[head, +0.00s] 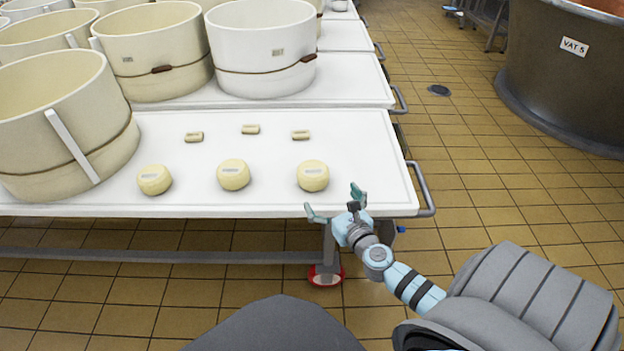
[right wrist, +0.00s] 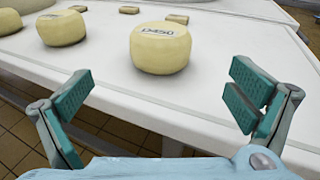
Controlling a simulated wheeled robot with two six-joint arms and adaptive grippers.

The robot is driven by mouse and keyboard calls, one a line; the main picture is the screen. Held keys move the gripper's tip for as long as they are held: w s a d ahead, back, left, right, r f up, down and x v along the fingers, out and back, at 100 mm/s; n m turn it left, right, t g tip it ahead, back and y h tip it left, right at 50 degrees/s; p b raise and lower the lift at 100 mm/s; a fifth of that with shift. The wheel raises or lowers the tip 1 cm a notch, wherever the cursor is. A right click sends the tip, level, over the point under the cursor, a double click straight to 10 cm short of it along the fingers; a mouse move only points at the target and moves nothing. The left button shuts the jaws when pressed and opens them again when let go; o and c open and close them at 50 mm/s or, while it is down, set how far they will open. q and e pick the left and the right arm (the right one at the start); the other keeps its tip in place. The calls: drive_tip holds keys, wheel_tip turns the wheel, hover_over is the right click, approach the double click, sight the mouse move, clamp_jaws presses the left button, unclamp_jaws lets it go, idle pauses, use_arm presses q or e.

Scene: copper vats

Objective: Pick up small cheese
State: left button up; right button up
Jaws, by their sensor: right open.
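Three small round pale-yellow cheeses stand in a row near the front edge of the white table: a left one (head: 154,180), a middle one (head: 233,175) and a right one (head: 313,176). My right gripper (head: 336,204) is open and empty at the table's front edge, just in front of the right cheese. In the right wrist view the right cheese (right wrist: 160,48), with a printed label on top, stands ahead between the open fingers (right wrist: 158,103), apart from them. The middle cheese (right wrist: 62,28) is farther left there. My left gripper is not in view.
Three small flat pieces (head: 250,129) lie behind the cheeses on the white table (head: 215,205). Large cream tubs (head: 60,120) stand at the left and back. A metal handle (head: 422,190) sticks out at the table's right end. A dark vat (head: 565,75) stands far right, across open tiled floor.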

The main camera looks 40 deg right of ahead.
sight(315, 176)
drive_tip(key=b+x, duration=0.2)
drive_tip(key=x, duration=0.7)
drive_tip(key=shift+w+d+f, duration=0.1)
drive_tip(key=shift+w+f, duration=0.05)
drive_tip(key=shift+w, duration=0.1)
drive_tip(key=shift+w+d+b, duration=0.1)
drive_tip(key=shift+w+b, duration=0.2)
drive_tip(key=shift+w, duration=0.15)
drive_tip(key=shift+c, duration=1.2)
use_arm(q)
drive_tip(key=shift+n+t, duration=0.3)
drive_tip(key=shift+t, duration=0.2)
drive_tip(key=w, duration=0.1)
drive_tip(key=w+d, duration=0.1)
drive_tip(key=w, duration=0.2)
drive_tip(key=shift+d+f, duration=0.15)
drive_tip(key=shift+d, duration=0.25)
use_arm(e)
drive_tip(key=c, duration=1.4)
drive_tip(key=shift+o, duration=0.2)
